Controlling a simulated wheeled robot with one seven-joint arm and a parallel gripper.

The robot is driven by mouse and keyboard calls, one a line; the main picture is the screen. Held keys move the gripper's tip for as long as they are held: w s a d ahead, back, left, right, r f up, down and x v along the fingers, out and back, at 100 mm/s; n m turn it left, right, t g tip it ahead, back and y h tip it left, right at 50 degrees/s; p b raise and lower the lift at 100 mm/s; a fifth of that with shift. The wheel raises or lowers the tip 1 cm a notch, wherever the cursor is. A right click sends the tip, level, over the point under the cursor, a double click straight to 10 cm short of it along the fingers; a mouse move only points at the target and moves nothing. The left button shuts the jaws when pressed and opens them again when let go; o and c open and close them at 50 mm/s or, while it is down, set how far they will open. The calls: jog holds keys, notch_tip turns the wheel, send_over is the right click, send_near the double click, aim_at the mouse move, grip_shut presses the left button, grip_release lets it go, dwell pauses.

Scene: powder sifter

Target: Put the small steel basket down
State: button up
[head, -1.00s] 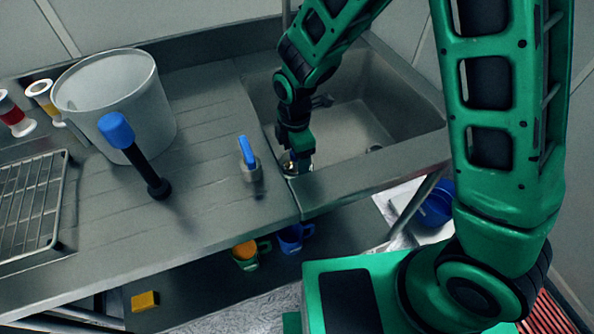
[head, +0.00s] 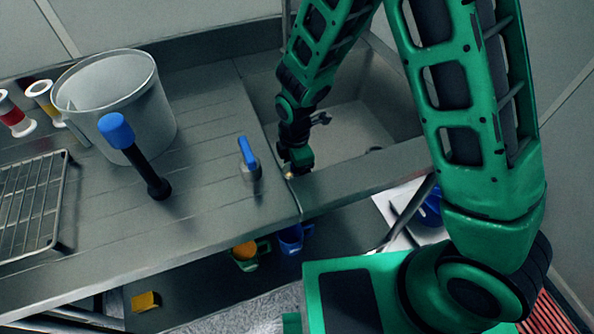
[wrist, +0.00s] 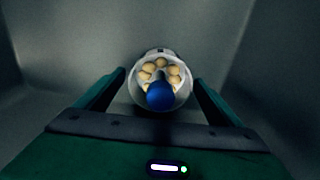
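The small steel basket (wrist: 183,98) is a pale, round cup holding several yellowish balls, with a blue knob standing over its near side. In the wrist view it sits between the tips of my gripper (wrist: 160,77), with one finger on each side. The fingers are wide apart, and I cannot tell whether they touch its wall. In the head view my gripper (head: 296,164) is at the left front corner of the sink and hides nearly all of the basket. I cannot tell whether the basket rests on anything.
The sink (head: 352,122) lies behind my gripper. A blue-handled valve (head: 249,158) stands on the counter just left. Further left are a black stand with a blue top (head: 135,150), a large pot (head: 150,105) and a wire rack (head: 35,200). Cups (head: 291,238) sit below the counter.

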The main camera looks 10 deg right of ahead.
jog(key=shift+r, duration=0.15)
notch_tip(320, 180, up, 12)
jog(key=shift+f, duration=0.1)
dwell(0.6)
dwell(0.4)
